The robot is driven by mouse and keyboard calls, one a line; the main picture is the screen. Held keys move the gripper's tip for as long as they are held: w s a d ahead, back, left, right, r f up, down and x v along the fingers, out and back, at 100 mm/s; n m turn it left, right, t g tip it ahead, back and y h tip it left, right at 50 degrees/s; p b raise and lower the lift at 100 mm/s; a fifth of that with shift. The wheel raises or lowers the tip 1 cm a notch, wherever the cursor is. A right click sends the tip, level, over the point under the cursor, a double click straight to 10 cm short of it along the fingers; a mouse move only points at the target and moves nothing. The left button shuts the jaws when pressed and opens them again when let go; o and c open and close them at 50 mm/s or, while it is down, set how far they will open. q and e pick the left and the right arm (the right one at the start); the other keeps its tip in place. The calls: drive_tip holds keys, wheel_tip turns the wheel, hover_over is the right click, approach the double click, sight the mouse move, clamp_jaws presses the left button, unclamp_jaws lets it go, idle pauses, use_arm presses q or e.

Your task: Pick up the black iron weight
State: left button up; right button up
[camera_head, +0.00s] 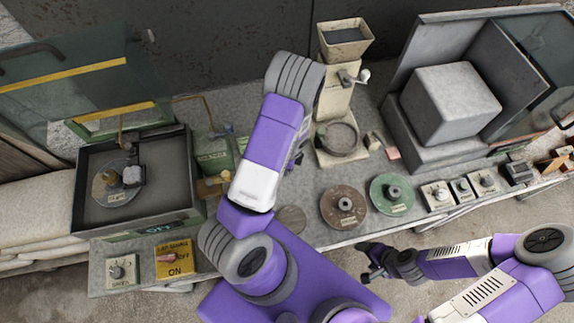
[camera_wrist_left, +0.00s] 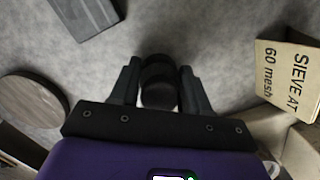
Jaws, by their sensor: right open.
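The black iron weight (camera_wrist_left: 158,82) is a small dark round piece that shows in the left wrist view, on the grey bench top. My left gripper (camera_wrist_left: 160,88) has one finger on each side of it. I cannot tell whether the fingers touch it. In the head view my left arm reaches across the bench and hides the weight and most of the left gripper. My right gripper (camera_head: 370,262) is open and empty, low in front of the bench edge.
A round wooden disc (camera_wrist_left: 32,105) and a "SIEVE AT 60 mesh" card (camera_wrist_left: 285,75) lie near the left gripper. A brown disc (camera_head: 343,207) and green disc (camera_head: 391,194) sit to the right. A sieve stand (camera_head: 338,100) and a large grey block (camera_head: 447,103) stand behind.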

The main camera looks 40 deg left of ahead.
use_arm(q)
clamp_jaws()
